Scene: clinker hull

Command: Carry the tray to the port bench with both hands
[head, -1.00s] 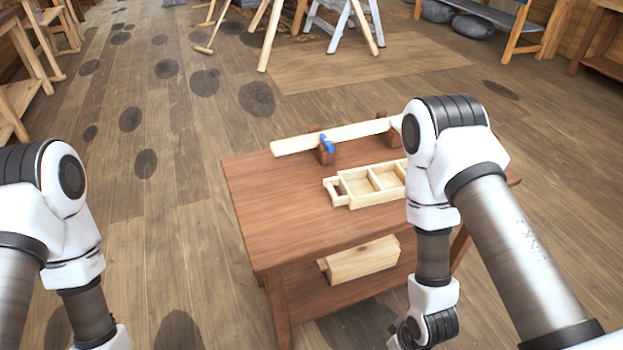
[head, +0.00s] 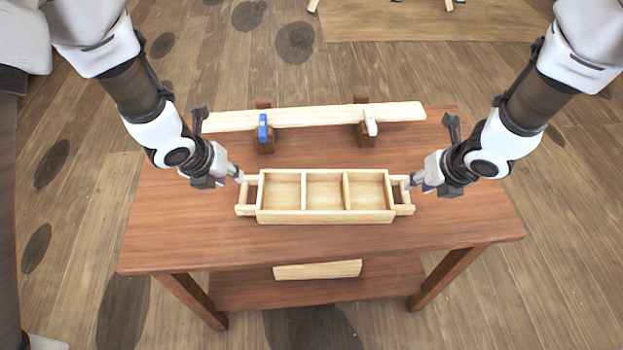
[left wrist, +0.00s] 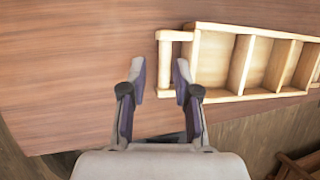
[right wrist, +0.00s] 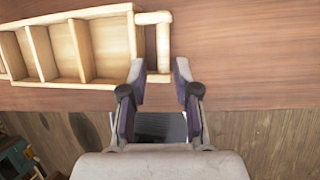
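The tray (head: 325,216) is pale wood with three empty compartments and a bar handle at each end. It sits flat on the brown table. My left gripper (head: 238,176) is at its left end; in the left wrist view the open fingers (left wrist: 158,80) point at the left handle (left wrist: 165,65), with the bar in front of the gap. My right gripper (head: 412,184) is at the right end; in the right wrist view its open fingers (right wrist: 160,75) are close to the right handle (right wrist: 163,45). Neither gripper is closed on a handle. The port bench cannot be identified.
Behind the tray, a long pale plank (head: 310,116) rests on brown blocks with a blue clamp (head: 263,128) and a whitish clamp (head: 370,122). The table (head: 200,235) has a lower shelf holding a pale wood block (head: 317,270). Floor is open on both sides.

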